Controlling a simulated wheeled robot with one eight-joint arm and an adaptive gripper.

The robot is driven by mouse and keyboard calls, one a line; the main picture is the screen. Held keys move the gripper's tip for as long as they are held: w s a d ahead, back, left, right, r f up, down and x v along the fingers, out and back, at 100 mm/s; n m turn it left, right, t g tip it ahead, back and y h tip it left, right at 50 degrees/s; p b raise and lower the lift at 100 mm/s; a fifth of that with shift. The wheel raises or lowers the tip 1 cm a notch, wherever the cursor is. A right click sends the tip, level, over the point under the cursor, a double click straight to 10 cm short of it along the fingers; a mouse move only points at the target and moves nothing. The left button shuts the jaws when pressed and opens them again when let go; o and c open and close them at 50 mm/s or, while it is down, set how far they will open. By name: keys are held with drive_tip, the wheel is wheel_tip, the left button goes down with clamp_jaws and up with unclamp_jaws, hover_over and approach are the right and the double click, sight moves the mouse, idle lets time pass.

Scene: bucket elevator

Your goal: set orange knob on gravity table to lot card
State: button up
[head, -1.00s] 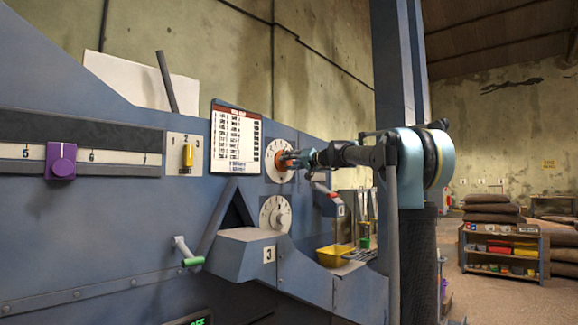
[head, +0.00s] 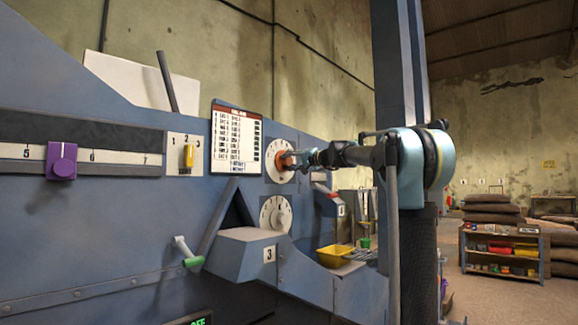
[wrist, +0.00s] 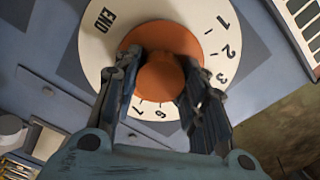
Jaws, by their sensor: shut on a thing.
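The orange knob (wrist: 160,70) sits at the centre of a white round dial (wrist: 95,40) on the blue machine panel. In the wrist view the dial reads END and several numbers, including 1, 2, 3, 6 and 7; part of the scale is hidden by my fingers. My gripper (wrist: 158,85) is shut on the knob, one finger on each side. In the head view my gripper (head: 300,160) reaches the dial (head: 272,175) from the right and hides part of it. The lot card (head: 236,140) hangs just left of the dial; its print is too small to read.
A second white dial (head: 275,214) is below, above a ledge marked 3. A purple slider knob (head: 61,162), a yellow switch (head: 188,156) and a green-tipped handle (head: 192,260) are further left. A yellow tray (head: 334,256) is lower right. Shelves (head: 500,255) stand behind.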

drive_tip(key=o, duration=1.1)
drive_tip(key=shift+w+d+f, duration=0.15)
drive_tip(key=shift+c, duration=0.2)
drive_tip(key=v, duration=1.2)
